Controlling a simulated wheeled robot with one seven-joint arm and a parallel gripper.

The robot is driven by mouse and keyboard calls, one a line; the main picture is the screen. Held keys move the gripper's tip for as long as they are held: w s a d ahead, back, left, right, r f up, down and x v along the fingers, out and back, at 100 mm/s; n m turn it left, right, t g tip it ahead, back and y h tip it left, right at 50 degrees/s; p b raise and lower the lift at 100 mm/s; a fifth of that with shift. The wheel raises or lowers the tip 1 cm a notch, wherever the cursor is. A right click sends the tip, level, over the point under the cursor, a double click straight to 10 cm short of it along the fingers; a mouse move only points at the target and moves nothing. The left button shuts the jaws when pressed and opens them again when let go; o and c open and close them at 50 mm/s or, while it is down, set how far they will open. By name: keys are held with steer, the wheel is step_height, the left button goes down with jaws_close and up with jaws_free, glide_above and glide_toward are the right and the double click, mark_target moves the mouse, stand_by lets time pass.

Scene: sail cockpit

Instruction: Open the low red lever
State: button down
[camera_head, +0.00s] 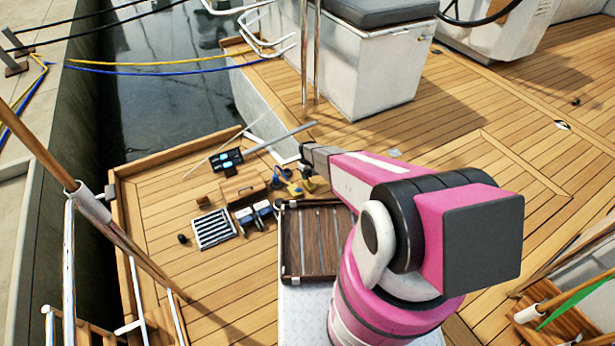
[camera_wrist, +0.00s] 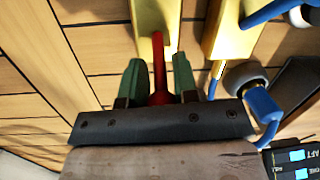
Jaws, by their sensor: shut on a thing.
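The low red lever (camera_wrist: 158,50) shows in the wrist view as a thin red bar with a rounded end, lying over a yellow valve body (camera_wrist: 178,20). My gripper (camera_wrist: 158,75) has its two green fingers on either side of the lever and is shut on it. The lever's end near the gripper's dark front plate is partly hidden. In the head view, the yellow and blue valve parts (camera_head: 291,186) lie just below the end of my arm, and the red lever cannot be made out there.
A second yellow body (camera_wrist: 232,28) with blue handle parts (camera_wrist: 262,103) stands close on the right in the wrist view. In the head view, a dark slatted panel (camera_head: 304,240), a small wooden box (camera_head: 243,186) and a grating (camera_head: 213,229) lie nearby on the deck.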

steer(key=shift+w+a+f+g+h, duration=0.2)
steer(key=shift+w+g+h, duration=0.15)
steer(key=shift+g, duration=0.45)
steer(key=c, duration=1)
jaws_free()
steer(key=shift+r, duration=0.1)
steer(key=v, duration=1)
steer(key=shift+r, duration=0.35)
steer(key=s+d+r+m+t, duration=0.1)
steer(key=s+d+r, duration=0.3)
steer(key=s+r, duration=0.6)
steer(key=s+d+r+m+t, duration=0.1)
steer(key=s+d+r+m, duration=0.2)
steer(key=s+r, duration=0.7)
steer(key=s+d+r+m+t, duration=0.1)
steer(key=s+d+r+m, duration=0.2)
steer(key=r, duration=1.6)
steer(key=s+d, duration=0.4)
steer(key=s, duration=0.4)
steer(key=shift+r, duration=0.2)
